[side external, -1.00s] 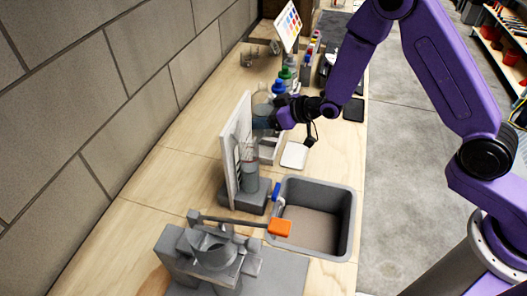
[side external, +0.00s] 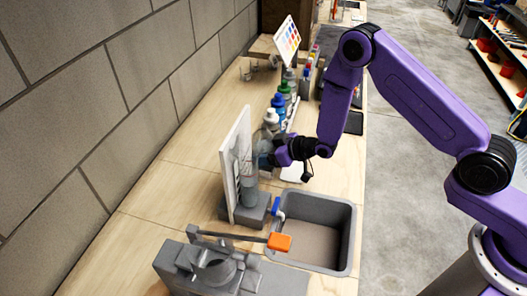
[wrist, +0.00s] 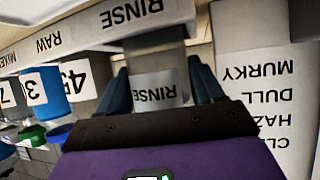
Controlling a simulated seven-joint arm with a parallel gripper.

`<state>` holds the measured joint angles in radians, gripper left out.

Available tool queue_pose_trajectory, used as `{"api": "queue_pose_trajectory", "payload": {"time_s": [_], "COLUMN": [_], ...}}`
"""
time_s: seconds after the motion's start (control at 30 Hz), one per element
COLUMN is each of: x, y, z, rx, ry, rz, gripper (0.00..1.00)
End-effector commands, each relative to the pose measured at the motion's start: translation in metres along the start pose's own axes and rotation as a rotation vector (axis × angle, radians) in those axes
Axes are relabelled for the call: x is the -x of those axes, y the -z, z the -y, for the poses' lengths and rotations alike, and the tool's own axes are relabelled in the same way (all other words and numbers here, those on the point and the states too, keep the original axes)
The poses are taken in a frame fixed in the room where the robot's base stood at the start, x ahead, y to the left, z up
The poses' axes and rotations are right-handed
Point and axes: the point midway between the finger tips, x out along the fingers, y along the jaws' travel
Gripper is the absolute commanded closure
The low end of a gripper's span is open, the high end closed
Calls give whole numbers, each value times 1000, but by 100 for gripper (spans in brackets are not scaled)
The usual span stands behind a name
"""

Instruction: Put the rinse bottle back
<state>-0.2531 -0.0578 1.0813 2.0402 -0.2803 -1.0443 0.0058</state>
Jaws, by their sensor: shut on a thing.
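The rinse bottle (wrist: 157,62) is grey, with a white RINSE label. It sits between the two dark fingers of my gripper (wrist: 162,92) in the wrist view, which are shut on it. A grey ledge (wrist: 85,32) with a matching RINSE label lies close by the bottle in that view. I cannot tell whether the bottle rests on it. In the side external view my gripper (side external: 274,157) is beside the white upright board (side external: 236,160), at the near end of the bottle row. The wrist hides part of the bottle there.
Bottles with blue (side external: 278,100) and green (side external: 284,86) caps stand behind my gripper. A clear cylinder stands before the white board. A grey sink (side external: 340,235) and an orange-handled fixture (side external: 279,242) lie nearer the camera. A brick wall (side external: 100,90) bounds the left side.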

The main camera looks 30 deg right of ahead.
Motion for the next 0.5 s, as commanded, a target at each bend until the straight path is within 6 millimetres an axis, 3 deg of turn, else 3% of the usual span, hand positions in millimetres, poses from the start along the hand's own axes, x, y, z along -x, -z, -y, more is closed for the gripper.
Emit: {"api": "queue_pose_trajectory", "payload": {"time_s": [0.2, 0.23, 0.27, 0.5], "x": [-1, -1, -1, -1], "y": [-2, -3, -3, -3], "z": [0, 0, 0, 0], "rx": [0, 0, 0, 0], "ry": [0, 0, 0, 0], "rz": [0, 2, 2, 1], "gripper": [78, 30, 22, 22]}}
